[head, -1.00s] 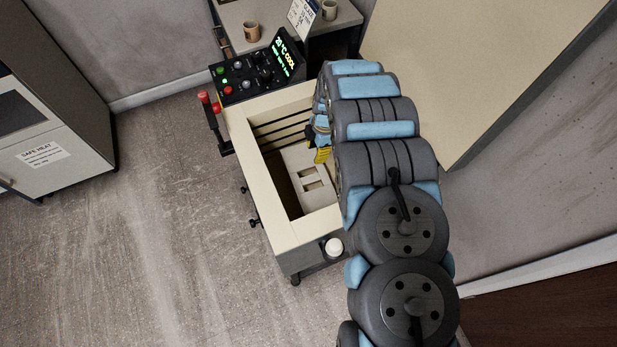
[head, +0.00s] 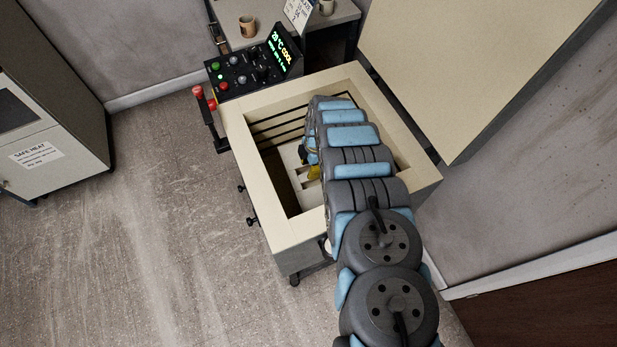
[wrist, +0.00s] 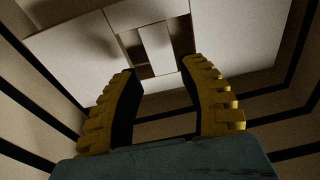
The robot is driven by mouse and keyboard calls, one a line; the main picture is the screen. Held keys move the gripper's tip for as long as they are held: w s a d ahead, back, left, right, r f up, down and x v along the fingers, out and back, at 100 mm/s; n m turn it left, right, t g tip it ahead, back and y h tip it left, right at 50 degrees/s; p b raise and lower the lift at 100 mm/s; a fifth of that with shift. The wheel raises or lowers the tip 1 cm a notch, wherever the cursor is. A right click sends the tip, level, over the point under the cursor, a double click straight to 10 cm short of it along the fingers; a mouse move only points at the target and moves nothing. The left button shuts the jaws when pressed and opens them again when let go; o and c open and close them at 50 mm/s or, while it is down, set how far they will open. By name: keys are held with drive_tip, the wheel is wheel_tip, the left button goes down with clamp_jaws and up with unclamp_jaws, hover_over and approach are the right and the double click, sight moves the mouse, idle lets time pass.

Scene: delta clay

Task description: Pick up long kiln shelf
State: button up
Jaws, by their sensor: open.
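A pale slab (wrist: 75,50), seemingly the kiln shelf, lies low inside the open kiln and fills the top of the wrist view. It has rectangular openings with a pale strip (wrist: 155,40) between them. In the head view only a small part of it (head: 297,178) shows, left of my arm. My gripper (wrist: 160,68) is open and empty, its yellow fingers spread toward the openings. In the head view a yellow finger (head: 313,172) shows inside the kiln mouth. My arm hides the rest of the gripper and much of the slab. I cannot tell whether the fingertips touch it.
The kiln's cream rim (head: 245,150) surrounds the gripper, with grooved inner walls close by. Its raised lid (head: 460,70) stands at the right. A control box (head: 250,70) sits at the far left corner. A cabinet (head: 40,130) stands left, with clear floor between.

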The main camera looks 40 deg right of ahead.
drive_tip(key=shift+f, duration=0.25)
wheel_tip(320, 180, down, 4)
drive_tip(key=shift+s+r+b, duration=0.1)
drive_tip(key=shift+r+b, duration=0.1)
drive_tip(key=shift+b, duration=0.8)
drive_tip(key=shift+a+f+b, duration=0.15)
drive_tip(key=shift+f+b, duration=0.15)
drive_tip(key=shift+f, duration=0.4)
clamp_jaws()
